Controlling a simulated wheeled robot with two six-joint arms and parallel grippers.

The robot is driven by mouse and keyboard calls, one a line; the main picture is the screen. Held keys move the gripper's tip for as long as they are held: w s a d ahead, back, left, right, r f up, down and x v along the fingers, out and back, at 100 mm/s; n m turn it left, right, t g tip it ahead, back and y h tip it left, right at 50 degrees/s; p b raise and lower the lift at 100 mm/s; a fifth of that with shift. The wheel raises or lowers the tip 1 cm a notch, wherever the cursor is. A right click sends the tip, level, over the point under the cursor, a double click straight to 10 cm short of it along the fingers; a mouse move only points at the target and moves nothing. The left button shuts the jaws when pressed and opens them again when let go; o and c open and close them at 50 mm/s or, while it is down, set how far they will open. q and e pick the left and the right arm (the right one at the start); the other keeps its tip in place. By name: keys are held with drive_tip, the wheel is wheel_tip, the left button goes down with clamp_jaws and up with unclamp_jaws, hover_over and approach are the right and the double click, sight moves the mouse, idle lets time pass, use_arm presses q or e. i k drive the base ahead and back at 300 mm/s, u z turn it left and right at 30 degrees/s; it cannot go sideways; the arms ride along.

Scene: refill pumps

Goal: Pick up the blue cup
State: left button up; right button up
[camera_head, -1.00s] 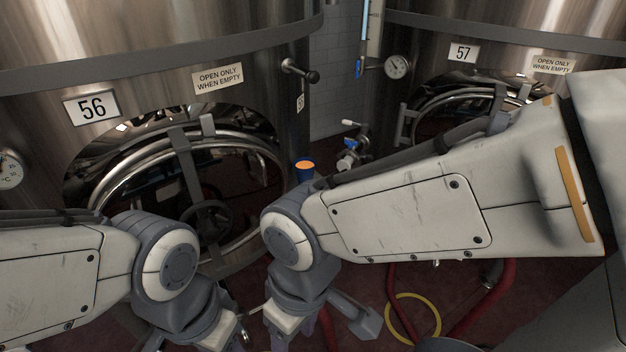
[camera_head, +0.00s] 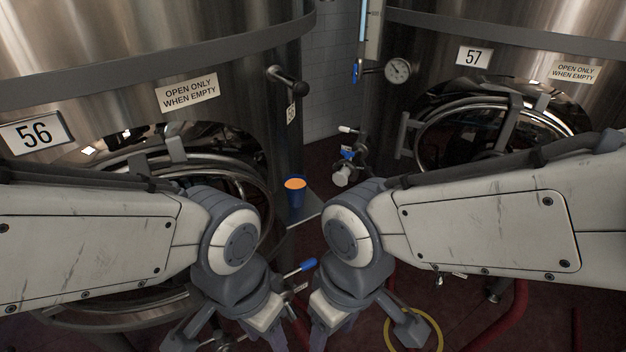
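The blue cup (camera_head: 296,196) stands upright with an orange top on a small grey ledge (camera_head: 305,214), beside tank 56. My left gripper (camera_head: 228,338) is below and left of the cup, at the bottom of the view. My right gripper (camera_head: 366,336) is below and right of it. The finger parts of both grippers look spread apart, with nothing seen between them; the lower ends are partly cut off by the frame edge. Both grippers are apart from the cup.
Steel tank 56 (camera_head: 120,40) fills the left and tank 57 (camera_head: 540,38) the right. A blue-handled valve (camera_head: 308,264) sits between my wrists. A valve fitting (camera_head: 344,172) is behind the cup. A yellow ring (camera_head: 438,325) and red hoses (camera_head: 508,310) lie at lower right.

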sight(295, 185)
drive_tip(key=z, duration=0.05)
drive_tip(key=i, duration=0.6)
drive_tip(key=u, duration=0.05)
drive_tip(key=k, duration=1.3)
drive_tip(key=z, duration=0.8)
drive_tip(key=i, duration=1.15)
drive_tip(key=u, duration=0.5)
drive_tip(key=i, duration=0.75)
drive_tip(key=u, duration=0.85)
